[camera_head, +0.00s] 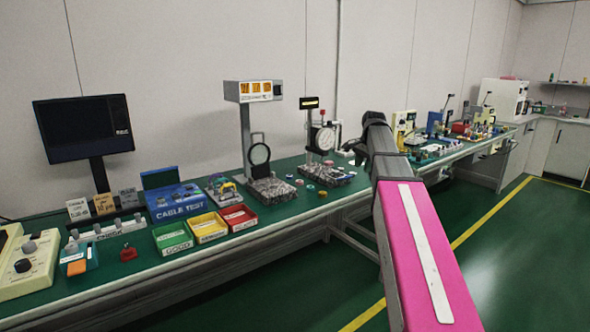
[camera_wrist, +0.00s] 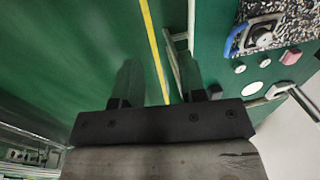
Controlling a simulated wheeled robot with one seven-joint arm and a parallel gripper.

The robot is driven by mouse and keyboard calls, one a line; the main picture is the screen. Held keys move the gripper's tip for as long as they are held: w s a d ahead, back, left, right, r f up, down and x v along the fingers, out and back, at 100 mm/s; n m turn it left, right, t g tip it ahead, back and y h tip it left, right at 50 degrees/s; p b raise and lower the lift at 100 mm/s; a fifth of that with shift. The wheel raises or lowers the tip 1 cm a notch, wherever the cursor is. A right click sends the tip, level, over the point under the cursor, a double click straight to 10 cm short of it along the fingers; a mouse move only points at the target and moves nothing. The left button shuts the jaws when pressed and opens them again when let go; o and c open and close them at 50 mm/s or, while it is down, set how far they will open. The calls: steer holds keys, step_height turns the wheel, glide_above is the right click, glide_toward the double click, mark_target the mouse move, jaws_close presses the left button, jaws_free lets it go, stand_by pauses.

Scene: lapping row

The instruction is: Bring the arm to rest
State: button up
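My arm (camera_head: 425,255), with a pink link and a white strip, reaches from the lower right of the head view up to a dark joint near the bench's front edge. My gripper (camera_wrist: 158,78) shows in the wrist view with its two fingers apart and nothing between them. Below the fingers in that view is green floor with a yellow line, and the bench edge lies just to their right. In the head view the gripper is mostly hidden behind my arm, and I cannot make out its fingers there.
A long green bench (camera_head: 120,272) runs along the wall. Green, yellow and red trays (camera_head: 208,228) and a monitor (camera_head: 84,128) are at left. Green floor (camera_head: 535,255) at right is clear.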

steer(key=s+a+f+n, duration=0.2)
steer(key=s+f, duration=0.6)
steer(key=f, duration=0.4)
steer(key=s+a+f+n+g, duration=0.1)
steer(key=s+a+f+n, duration=0.2)
steer(key=s+f, duration=0.6)
steer(key=s+a+f+n+h, duration=0.1)
steer(key=s+f+n, duration=0.4)
steer(key=f, duration=1.1)
steer(key=s+a, duration=0.1)
steer(key=s, duration=0.2)
steer(key=shift+s+a+n+g, duration=0.2)
steer(key=shift+s+n+g, duration=0.1)
steer(key=shift+s, duration=0.05)
